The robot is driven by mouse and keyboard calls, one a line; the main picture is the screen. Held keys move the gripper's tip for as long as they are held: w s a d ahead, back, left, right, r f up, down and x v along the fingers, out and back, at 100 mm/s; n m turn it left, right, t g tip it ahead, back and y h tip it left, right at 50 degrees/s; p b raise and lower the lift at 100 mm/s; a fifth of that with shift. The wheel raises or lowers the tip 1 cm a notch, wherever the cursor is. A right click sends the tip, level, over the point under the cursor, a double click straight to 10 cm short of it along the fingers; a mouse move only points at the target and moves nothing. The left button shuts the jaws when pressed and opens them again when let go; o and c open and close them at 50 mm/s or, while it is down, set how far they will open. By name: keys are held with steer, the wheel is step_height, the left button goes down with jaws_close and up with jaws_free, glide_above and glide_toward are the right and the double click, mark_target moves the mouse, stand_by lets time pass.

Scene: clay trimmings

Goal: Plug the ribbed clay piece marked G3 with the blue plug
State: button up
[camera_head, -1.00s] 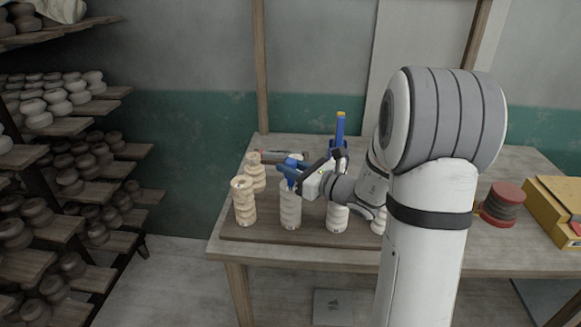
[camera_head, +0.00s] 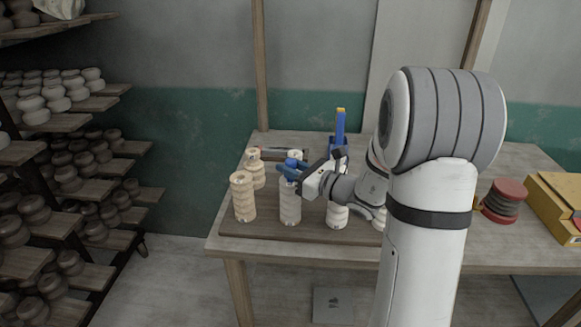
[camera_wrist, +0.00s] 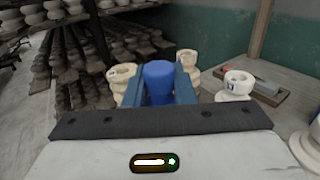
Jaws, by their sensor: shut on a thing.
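My gripper (camera_head: 290,170) is shut on the blue plug (camera_wrist: 158,84), whose rounded top stands between the two blue fingers in the wrist view. In the head view the plug's top (camera_head: 291,162) shows right over a pale ribbed clay piece (camera_head: 290,208) in the front row. The plug's lower end is hidden by the fingers, so I cannot tell whether it sits in the opening. Other ribbed clay pieces stand around it: one at front left (camera_head: 243,197), one behind it (camera_head: 256,172), and one at right (camera_head: 337,215). Their marks are too small to read.
The pieces stand on a brown board (camera_head: 265,229) on the wooden table (camera_head: 228,233). A blue holder (camera_head: 340,130) stands behind my gripper. A red-ended spool (camera_head: 503,202) and a yellow box (camera_head: 556,205) are at right. Shelves of pots (camera_head: 60,185) fill the left.

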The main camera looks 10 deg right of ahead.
steer(key=shift+f+b, duration=0.55)
steer(key=shift+f, duration=0.15)
steer(key=o, duration=1)
steer(key=shift+o, duration=0.2)
steer(key=v, duration=0.6)
steer(key=s+a+f+n+g+h+b, duration=0.1)
steer(key=s+a+f+n+g, duration=0.2)
steer(key=s+a+n+g, duration=1)
steer(key=s+d+n+t+h, duration=0.1)
steer(key=s+d+n+h, duration=0.8)
steer(key=n, duration=0.6)
steer(key=shift+s+d+f+t+h, duration=0.4)
steer(key=shift+s+h, duration=0.4)
steer(key=shift+s, duration=0.1)
